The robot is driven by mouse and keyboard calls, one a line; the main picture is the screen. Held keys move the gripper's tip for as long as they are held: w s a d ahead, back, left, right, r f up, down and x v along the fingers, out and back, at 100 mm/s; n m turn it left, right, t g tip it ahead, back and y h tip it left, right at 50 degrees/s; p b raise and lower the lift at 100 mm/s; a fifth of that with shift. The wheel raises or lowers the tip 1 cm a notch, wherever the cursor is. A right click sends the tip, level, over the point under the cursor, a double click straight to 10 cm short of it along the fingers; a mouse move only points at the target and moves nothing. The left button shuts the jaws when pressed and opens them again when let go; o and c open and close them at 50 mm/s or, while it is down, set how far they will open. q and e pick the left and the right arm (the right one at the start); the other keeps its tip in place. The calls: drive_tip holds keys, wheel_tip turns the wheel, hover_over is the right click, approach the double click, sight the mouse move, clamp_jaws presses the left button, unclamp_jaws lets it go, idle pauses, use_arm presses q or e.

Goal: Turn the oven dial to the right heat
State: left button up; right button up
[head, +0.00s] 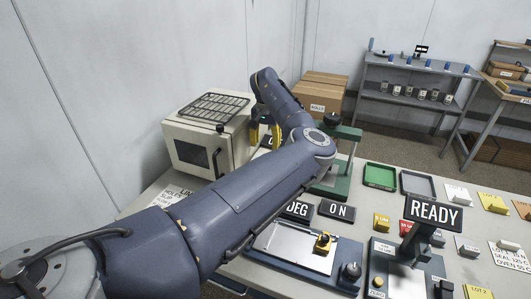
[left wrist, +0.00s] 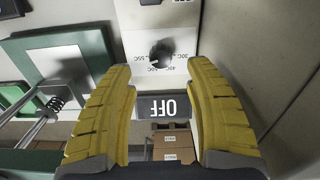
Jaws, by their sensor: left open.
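The cream oven (head: 190,150) stands at the back left of the bench with a dark window in its door and a wire rack on top. My left gripper (head: 265,134) is at the oven's right side, its yellow fingers apart. In the left wrist view the black dial (left wrist: 161,53) sits on a pale panel with temperature marks around it, some too small to read. The open fingertips (left wrist: 160,73) are on either side of the dial in the picture, with nothing between them. An OFF sign (left wrist: 168,107) shows upside down near the dial. My right gripper is not in view.
A green press (head: 335,170) stands right of the gripper. DEG, ON and READY (head: 434,213) signs, a coating plate (head: 292,248) and several small blocks fill the bench's front and right. Cardboard boxes (head: 318,92) are behind. My left arm crosses over the bench.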

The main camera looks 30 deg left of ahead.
use_arm(q)
drive_tip(key=shift+r, duration=2.6)
